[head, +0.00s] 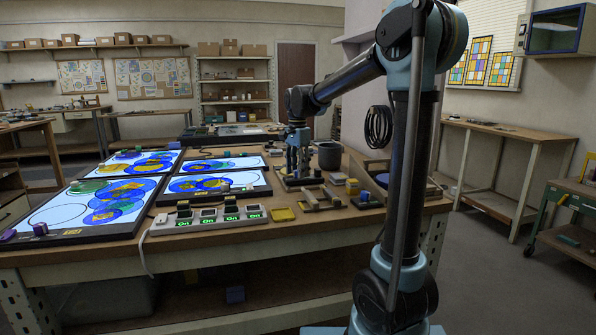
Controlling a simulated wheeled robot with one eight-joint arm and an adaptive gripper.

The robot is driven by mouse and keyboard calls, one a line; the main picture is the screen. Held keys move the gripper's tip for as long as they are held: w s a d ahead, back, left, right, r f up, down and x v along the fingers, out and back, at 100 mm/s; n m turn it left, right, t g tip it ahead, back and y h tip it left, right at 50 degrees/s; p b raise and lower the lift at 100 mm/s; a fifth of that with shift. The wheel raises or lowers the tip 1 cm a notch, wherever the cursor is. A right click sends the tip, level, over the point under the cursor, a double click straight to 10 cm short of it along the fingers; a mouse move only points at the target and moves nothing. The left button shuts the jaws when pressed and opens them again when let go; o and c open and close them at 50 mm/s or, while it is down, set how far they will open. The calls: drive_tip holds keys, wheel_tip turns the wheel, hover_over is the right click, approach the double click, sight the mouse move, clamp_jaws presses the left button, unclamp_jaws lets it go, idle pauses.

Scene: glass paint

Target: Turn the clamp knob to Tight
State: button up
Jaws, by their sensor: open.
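My gripper (297,168) points down over the right part of the workbench (330,223), with its fingers apart. Directly below it is a dark fixture (308,182) with small parts on it, possibly the clamp. The knob and any Tight marking are too small, or hidden by the fingers, to make out. I cannot tell whether the fingers touch the fixture or stand around the knob. No held object shows between them.
Lit panels (60,212) with coloured glass discs cover the left of the bench. A switch strip (210,217) runs along the front.

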drive_tip(key=shift+c, duration=0.3)
clamp_jaws()
